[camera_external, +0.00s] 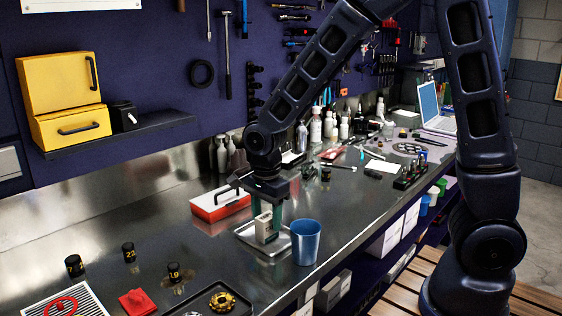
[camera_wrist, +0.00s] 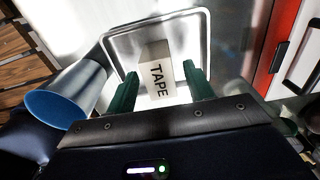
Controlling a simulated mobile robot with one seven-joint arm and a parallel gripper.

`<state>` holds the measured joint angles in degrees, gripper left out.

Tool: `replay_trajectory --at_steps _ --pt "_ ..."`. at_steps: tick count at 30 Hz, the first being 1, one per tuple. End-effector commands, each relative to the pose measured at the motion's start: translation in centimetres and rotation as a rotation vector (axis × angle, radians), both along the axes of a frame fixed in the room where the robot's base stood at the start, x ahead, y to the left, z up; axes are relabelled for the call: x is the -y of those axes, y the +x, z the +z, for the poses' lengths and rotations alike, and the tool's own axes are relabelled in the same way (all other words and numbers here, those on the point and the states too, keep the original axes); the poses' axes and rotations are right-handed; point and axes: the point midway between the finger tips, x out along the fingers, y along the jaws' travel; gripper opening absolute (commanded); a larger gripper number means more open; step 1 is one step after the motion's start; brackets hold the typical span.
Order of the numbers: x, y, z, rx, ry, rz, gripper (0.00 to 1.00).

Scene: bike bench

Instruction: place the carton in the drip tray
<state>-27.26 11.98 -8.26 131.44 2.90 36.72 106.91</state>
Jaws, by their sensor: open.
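The carton (camera_wrist: 156,75) is a small pale box marked "TAPE". It stands inside the drip tray (camera_wrist: 205,28), a shallow metal tray with a raised rim. In the external view the carton (camera_external: 263,225) is partly hidden by my fingers, over the drip tray (camera_external: 243,231). My gripper (camera_wrist: 161,92) has green fingers, one on each side of the carton, with visible gaps at the sides. In the external view my gripper (camera_external: 268,222) points down at the tray. The carton's underside is hidden, so I cannot tell exactly how it rests.
A blue cup (camera_external: 305,243) stands close to the tray's right side; it also shows in the wrist view (camera_wrist: 62,103). A red and white case (camera_external: 220,203) lies behind the tray. Bench left of the tray is clear.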

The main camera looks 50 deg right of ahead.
Motion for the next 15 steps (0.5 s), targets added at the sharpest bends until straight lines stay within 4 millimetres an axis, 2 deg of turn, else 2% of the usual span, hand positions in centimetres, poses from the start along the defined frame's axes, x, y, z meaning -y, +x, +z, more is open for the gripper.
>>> replay_trajectory --at_steps 3,9,15 --pt "0.0 0.1 2.4 0.004 0.002 0.001 0.52" --pt "0.0 0.0 6.1 0.003 0.001 0.0 0.52" --pt "0.0 0.0 8.5 0.001 0.001 0.0 0.52"
